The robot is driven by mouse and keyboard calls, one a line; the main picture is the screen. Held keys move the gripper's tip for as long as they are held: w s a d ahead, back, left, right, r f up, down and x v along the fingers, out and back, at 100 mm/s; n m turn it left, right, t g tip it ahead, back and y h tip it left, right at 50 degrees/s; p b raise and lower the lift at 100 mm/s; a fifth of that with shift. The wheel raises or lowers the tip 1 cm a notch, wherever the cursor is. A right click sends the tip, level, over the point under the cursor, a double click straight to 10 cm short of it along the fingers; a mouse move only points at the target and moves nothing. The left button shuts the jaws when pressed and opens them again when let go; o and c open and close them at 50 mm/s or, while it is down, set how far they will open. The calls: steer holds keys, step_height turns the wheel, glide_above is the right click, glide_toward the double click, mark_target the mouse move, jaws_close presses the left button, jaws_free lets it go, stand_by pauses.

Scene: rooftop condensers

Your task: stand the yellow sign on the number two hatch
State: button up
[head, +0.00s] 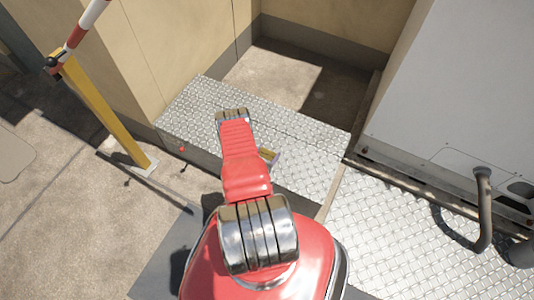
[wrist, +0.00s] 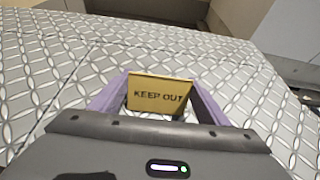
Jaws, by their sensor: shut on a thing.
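The yellow sign (wrist: 158,106), lettered KEEP OUT, is between the purple fingers of my gripper (wrist: 158,90) in the wrist view. My gripper is shut on it. Its lettered face is toward the camera and reads upright. A small yellow piece of the sign (head: 268,153) shows beside my red arm in the head view; the arm hides most of the gripper. Diamond-patterned metal plate (wrist: 65,70) fills the area under and around the sign. Whether the sign touches it I cannot tell. No number is visible on the plate, so I cannot tell which hatch it is.
In the head view a raised diamond-plate step (head: 310,145) lies under my arm, with another plate (head: 400,235) at right. A grey unit (head: 450,90) with a bent pipe (head: 484,210) stands right. A yellow post (head: 105,115) with a striped bar and a tan wall (head: 170,50) are left.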

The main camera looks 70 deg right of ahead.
steer(key=shift+f, duration=0.25)
steer(key=o, duration=1)
steer(key=shift+o, duration=0.2)
steer(key=shift+r, duration=0.2)
steer(key=v, duration=1.2)
